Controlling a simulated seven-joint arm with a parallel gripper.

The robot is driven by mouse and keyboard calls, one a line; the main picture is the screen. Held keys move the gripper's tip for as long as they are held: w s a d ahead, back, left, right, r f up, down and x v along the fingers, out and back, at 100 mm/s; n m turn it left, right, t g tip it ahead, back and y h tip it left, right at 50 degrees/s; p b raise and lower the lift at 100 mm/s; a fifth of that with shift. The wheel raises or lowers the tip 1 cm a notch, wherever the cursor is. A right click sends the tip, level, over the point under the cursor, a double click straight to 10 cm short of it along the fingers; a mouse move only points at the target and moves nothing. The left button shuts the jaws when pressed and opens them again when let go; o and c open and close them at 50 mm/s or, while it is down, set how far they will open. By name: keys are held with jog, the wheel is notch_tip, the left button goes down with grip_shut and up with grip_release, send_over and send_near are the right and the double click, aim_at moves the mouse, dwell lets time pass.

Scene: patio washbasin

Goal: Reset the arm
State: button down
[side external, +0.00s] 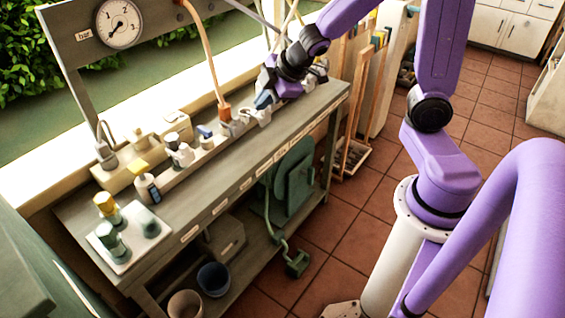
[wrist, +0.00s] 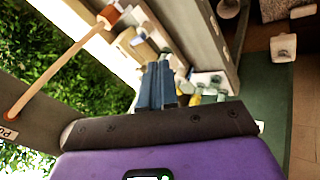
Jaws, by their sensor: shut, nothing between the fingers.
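My purple arm reaches in from the right in the side external view. My gripper (side external: 263,99) is over the far right end of the grey bench (side external: 190,215), close to its top. I cannot tell from this view whether it touches anything. In the wrist view the two blue-grey fingers of my gripper (wrist: 157,68) are together with nothing between them. The dark mounting plate and purple housing fill the bottom of that view. The bench with its small bottles runs beyond the fingertips.
Several bottles stand on the bench, some on a white tray (side external: 127,238) at the near left end. A hose (side external: 207,60) drops to the bench near my gripper. A pressure gauge (side external: 118,24) hangs at the back. A green machine (side external: 293,178) and two buckets sit below. Tiled floor lies right.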

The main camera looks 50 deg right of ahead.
jog(key=s+a+g, duration=0.1)
jog(key=s+g, duration=0.2)
jog(key=s, duration=1)
jog(key=s+a+g, duration=0.2)
jog(key=s+g, duration=0.2)
jog(key=s, duration=0.8)
jog(key=shift+s+a+r+m+h, duration=0.2)
jog(key=shift+s+a+m+h, duration=0.1)
jog(key=shift+s+h, duration=0.1)
jog(key=c, duration=1.8)
grip_release()
